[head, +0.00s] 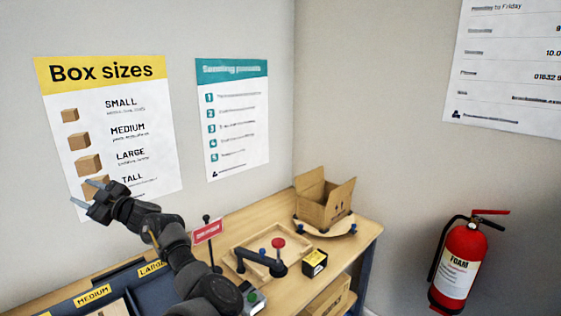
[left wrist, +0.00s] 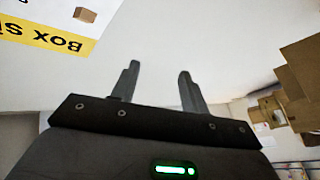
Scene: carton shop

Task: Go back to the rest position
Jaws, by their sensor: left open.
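My left gripper (head: 85,193) is raised in front of the wall at the left of the head view, with its fingers pointing left over the lower part of the box sizes poster. It also shows in the left wrist view (left wrist: 157,85), where its two fingers stand apart with nothing between them. It is open and empty. My left arm rises from the bottom of the head view above the workbench (head: 372,235). My right gripper is in neither view.
An open carton (head: 322,200) stands on a round wooden board at the bench's back right. A wooden tray (head: 240,257), a small red sign (head: 207,231) and a black-and-yellow box (head: 314,263) are near my arm. Labelled bins (head: 62,308) lie left. A fire extinguisher (head: 457,265) hangs right.

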